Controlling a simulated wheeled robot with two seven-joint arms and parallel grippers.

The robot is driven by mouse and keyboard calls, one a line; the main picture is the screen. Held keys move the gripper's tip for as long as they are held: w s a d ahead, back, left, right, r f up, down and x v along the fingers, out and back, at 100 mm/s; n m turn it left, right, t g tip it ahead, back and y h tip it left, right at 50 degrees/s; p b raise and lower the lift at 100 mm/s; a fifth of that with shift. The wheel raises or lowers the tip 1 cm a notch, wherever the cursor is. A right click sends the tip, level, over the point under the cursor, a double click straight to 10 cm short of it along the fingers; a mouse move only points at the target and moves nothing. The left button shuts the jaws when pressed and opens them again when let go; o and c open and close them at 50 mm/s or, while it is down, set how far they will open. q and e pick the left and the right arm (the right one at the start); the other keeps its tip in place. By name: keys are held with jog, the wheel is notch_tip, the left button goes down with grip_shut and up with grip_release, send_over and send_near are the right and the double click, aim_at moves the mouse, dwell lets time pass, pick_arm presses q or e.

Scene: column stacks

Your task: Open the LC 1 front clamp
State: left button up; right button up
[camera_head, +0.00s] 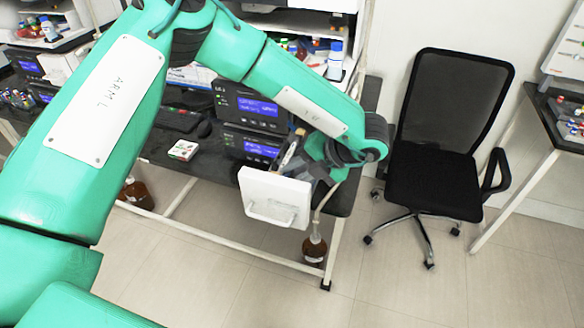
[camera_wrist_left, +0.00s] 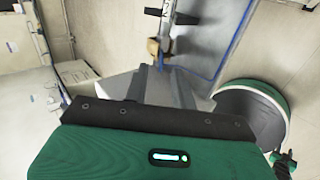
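A stack of dark instruments with blue displays (camera_head: 256,107) stands on the bench. I cannot clearly read which one is LC 1. My left gripper (camera_head: 300,164) is beside the right end of this stack, behind a white panel with a handle (camera_head: 275,201). In the left wrist view my left gripper's grey fingers (camera_wrist_left: 160,88) point at an upright metal column part marked 2 (camera_wrist_left: 167,18). A small tan piece (camera_wrist_left: 153,47) shows at the fingertips. I cannot tell whether they touch it, or which part is the front clamp. My right gripper is not in view.
A black office chair (camera_head: 437,130) stands right of the bench. A brown bottle (camera_head: 314,246) is on the floor below the bench's right end. A small white box (camera_head: 183,150) lies on the bench top. Blue tubing (camera_wrist_left: 228,48) runs close to the fingers. The floor in front is clear.

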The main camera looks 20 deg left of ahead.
pick_arm(q)
jog(key=shift+a+f, duration=0.35)
jog(key=shift+a, duration=0.1)
jog(key=shift+a+f, duration=0.2)
jog(key=shift+f, duration=0.1)
jog(key=shift+w+a+f, duration=0.1)
jog(key=shift+f, duration=0.05)
grip_shut()
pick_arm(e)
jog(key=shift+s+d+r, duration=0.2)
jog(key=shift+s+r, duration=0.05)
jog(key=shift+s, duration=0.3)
pick_arm(q)
jog(key=shift+a, duration=0.1)
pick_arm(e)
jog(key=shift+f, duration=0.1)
